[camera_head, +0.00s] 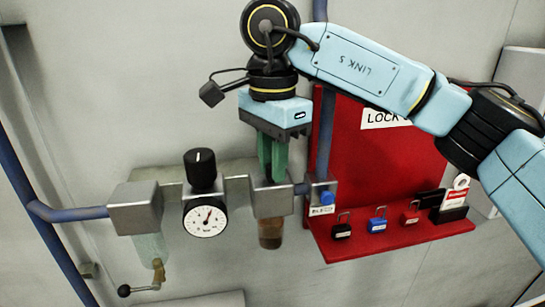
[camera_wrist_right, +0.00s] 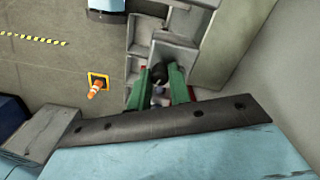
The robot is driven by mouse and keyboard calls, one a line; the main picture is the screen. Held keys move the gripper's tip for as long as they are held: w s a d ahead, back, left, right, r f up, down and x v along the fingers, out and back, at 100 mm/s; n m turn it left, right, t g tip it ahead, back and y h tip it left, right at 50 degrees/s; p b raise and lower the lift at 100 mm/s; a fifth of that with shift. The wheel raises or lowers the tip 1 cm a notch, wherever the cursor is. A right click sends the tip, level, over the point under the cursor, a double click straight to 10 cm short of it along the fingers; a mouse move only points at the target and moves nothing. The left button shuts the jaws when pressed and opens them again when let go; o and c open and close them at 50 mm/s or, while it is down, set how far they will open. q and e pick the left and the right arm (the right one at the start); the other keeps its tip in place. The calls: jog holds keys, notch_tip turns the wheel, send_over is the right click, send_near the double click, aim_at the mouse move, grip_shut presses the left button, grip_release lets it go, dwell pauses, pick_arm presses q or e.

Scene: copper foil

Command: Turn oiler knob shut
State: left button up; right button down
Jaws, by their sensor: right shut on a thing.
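The oiler (camera_head: 272,202) is the right-hand grey block of the wall-mounted air unit, with an amber-brown bowl (camera_head: 270,234) below it. My right gripper (camera_head: 272,174) comes down from above, its green fingers at the top of this block. The fingers hide the oiler knob in the head view. In the right wrist view a small dark knob (camera_wrist_right: 158,72) shows between the green fingers (camera_wrist_right: 160,90), which are shut on it. The turn angle of the knob cannot be told. My left gripper is not in view.
To the left are a black regulator knob (camera_head: 200,169), a round gauge (camera_head: 205,217) and a clear bowl with a lever valve (camera_head: 150,280). A blue button (camera_head: 327,198) sits close on the right. A red lockout board (camera_head: 380,150) with several padlocks stands beyond it.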

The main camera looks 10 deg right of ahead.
jog(key=shift+n, duration=1.8)
jog(key=c, duration=1.3)
grip_release()
notch_tip(320, 180, up, 14)
jog(key=p, duration=0.2)
jog(key=shift+f, duration=0.25)
